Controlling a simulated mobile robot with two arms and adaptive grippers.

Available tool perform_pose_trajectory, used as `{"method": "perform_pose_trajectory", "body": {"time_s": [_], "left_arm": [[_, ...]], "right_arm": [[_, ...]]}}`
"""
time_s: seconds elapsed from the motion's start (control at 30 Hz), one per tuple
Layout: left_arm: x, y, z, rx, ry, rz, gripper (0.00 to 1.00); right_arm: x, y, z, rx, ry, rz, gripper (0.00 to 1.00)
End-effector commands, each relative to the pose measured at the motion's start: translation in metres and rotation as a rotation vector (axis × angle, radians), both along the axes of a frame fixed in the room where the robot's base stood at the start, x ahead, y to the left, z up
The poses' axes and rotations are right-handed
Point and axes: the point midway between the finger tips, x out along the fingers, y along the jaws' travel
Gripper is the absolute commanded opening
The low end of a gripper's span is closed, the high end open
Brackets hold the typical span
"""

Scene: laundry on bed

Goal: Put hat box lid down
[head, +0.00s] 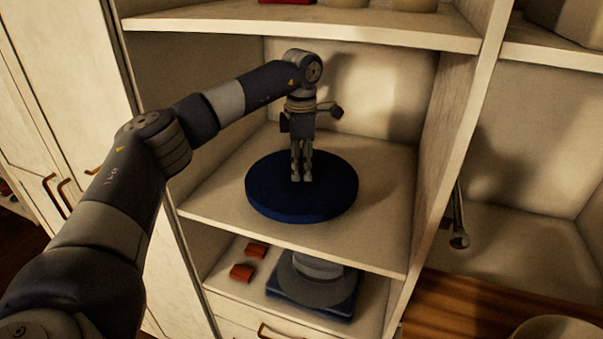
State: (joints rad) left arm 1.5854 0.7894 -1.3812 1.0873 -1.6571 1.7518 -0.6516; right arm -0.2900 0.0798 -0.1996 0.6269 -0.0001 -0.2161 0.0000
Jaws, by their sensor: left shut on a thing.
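The hat box lid (270,200) is a round, dark blue disc in the middle shelf compartment of the cabinet. My left gripper (301,178) points straight down at the middle of the lid, with its fingers close together and shut on it. The exact spot it grips is hidden by the fingers. The lid looks level and is over or on the shelf board (215,200); I cannot tell whether it touches the board. My right gripper is not in view.
A shelf (300,28) above and a side wall (440,130) on the right bound the compartment. Below are red blocks (242,272) and a grey round object (310,290) on a blue base (335,305). Bare board lies around the lid.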

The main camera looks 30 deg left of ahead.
Motion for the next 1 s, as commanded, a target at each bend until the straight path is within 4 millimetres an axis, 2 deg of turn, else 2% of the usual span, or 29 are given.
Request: {"method": "perform_pose_trajectory", "body": {"time_s": [0.03, 0.2, 0.63, 0.67, 0.73, 1.0], "left_arm": [[-0.001, 0.0, -0.005, 0.002, 0.006, 0.0, 0.01], [-0.001, 0.0, -0.028, 0.0, 0.003, -0.001, 0.01], [-0.001, -0.001, -0.039, -0.001, 0.001, 0.0, 0.01], [-0.001, -0.001, -0.038, -0.001, 0.001, 0.0, 0.32], [-0.001, -0.001, -0.038, -0.001, 0.001, 0.0, 0.47], [-0.001, -0.001, -0.038, -0.001, 0.001, 0.0, 0.47]], "right_arm": [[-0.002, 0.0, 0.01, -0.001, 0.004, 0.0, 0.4], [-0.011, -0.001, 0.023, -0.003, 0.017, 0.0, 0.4], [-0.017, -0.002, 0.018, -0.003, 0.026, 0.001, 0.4], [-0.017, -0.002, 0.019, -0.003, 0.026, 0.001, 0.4], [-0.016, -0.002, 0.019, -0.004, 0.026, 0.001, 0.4], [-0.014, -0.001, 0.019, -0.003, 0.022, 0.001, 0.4]]}}
